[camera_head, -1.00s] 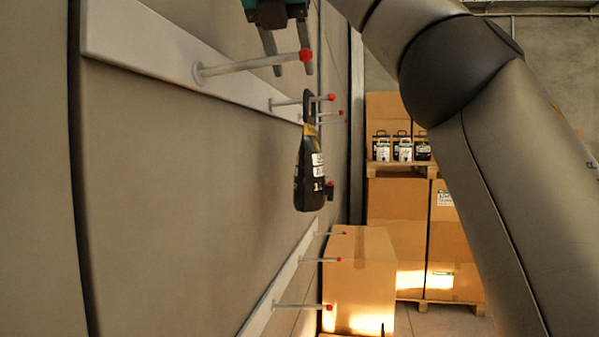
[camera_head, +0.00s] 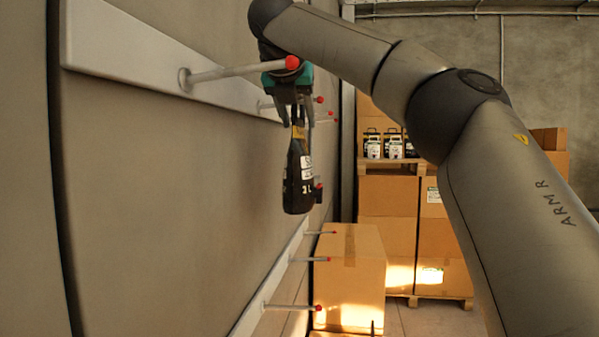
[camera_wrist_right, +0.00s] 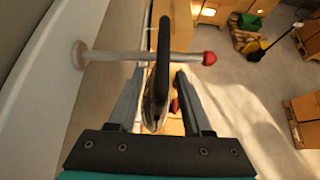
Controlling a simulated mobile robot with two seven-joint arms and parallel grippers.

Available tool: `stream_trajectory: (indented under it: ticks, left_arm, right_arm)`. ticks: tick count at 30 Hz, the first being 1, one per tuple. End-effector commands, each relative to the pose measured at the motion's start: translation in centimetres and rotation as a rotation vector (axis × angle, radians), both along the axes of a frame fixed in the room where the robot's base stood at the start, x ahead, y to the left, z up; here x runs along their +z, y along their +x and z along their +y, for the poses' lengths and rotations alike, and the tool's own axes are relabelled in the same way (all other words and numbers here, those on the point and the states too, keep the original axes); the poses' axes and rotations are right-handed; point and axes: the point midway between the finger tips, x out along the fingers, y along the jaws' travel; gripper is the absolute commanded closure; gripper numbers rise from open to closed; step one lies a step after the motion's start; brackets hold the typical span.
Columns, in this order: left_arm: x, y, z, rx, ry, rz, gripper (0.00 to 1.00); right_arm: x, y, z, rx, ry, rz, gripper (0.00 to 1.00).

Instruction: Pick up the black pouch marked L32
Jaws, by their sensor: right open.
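The black pouch (camera_head: 298,180) hangs from a red-tipped peg on the upper rail in the head view. A white label shows on its side, too small to read fully. My right gripper (camera_head: 297,112) is above the pouch, with its fingers around the upper part. In the right wrist view, the pouch's black strap loop (camera_wrist_right: 160,70) runs between the two open fingers of the right gripper (camera_wrist_right: 160,95). The peg (camera_wrist_right: 140,56) passes across at the loop, just beyond the fingertips. Contact cannot be told. My left gripper is not in view.
Another red-tipped peg (camera_head: 235,73) sticks out nearer on the upper rail (camera_head: 130,55). A lower rail (camera_head: 268,285) also has several pegs. A cardboard box (camera_head: 350,275) stands below right. Stacked boxes and a pallet with small packs (camera_head: 385,145) are behind.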

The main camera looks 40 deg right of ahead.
Motion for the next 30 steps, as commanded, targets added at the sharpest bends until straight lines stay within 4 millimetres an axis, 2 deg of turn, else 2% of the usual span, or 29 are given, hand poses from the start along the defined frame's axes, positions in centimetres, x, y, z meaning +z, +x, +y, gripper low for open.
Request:
stream_trajectory:
  ticks: [8,21,30]
  left_arm:
    - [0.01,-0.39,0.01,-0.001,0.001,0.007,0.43]
    - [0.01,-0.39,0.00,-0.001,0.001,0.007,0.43]
    - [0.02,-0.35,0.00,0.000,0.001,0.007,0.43]
  right_arm:
    - [-0.31,0.25,-0.32,0.000,0.001,-0.001,0.51]
    - [-0.27,0.22,-0.28,0.000,0.001,-0.001,0.98]
    - [-0.25,0.23,-0.27,0.000,0.001,-0.001,1.00]
